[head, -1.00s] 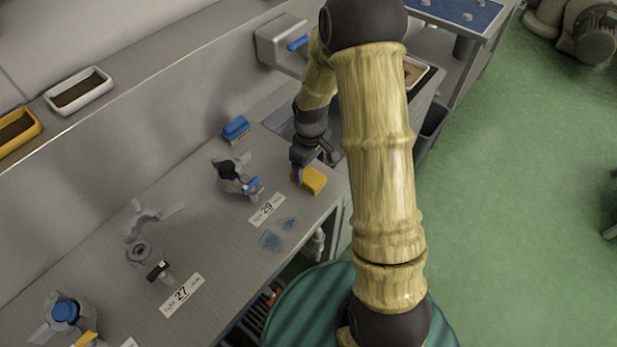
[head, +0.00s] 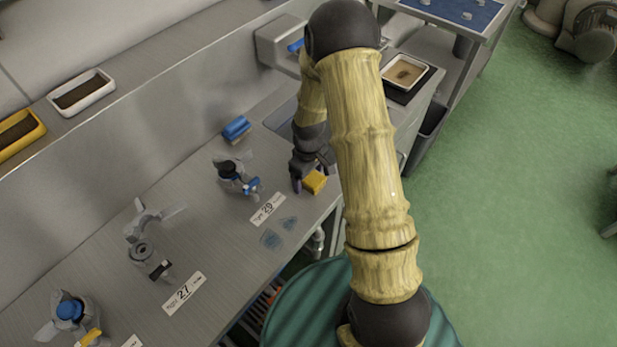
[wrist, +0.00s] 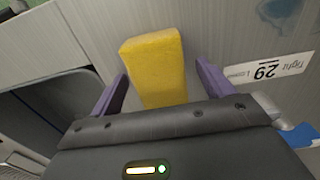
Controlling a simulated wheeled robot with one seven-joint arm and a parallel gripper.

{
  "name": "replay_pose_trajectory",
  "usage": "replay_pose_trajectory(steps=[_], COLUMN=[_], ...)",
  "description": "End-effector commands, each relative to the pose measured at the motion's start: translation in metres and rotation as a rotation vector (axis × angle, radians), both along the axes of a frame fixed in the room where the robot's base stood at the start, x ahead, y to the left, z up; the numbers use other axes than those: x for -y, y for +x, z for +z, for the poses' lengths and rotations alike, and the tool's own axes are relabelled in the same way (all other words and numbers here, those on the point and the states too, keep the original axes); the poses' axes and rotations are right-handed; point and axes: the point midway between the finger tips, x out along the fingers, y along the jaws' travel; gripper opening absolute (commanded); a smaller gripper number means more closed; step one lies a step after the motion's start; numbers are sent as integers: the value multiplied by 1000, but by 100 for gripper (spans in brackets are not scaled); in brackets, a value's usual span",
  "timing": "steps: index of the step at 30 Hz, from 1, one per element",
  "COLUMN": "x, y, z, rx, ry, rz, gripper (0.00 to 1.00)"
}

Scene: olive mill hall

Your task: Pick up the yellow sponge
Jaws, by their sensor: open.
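The yellow sponge (head: 314,182) lies on the steel counter (head: 215,215) near its front edge. In the wrist view the sponge (wrist: 154,66) reaches in between the two purple fingers of my gripper (wrist: 157,88). The fingers stand apart, one on each side of it, with a gap visible on both sides. In the head view my gripper (head: 308,180) is low at the counter beside the sponge, and its fingers are partly hidden.
A blue brush (head: 236,128) and a clamp-like fitting with a blue handle (head: 236,176) stand to the left. A label marked 29 (head: 268,209) and bluish wet patches (head: 271,239) are on the counter nearby. A sink recess (head: 283,117) lies behind my gripper.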

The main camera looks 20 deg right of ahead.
Motion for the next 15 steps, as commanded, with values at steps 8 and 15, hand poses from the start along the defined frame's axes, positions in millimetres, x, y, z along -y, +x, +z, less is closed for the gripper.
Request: replay_pose_trajectory(steps=[8, 15], x=[0, 0], y=[0, 0], z=[0, 0], rx=[0, 0], ry=[0, 0], rz=[0, 0], gripper=[76, 32])
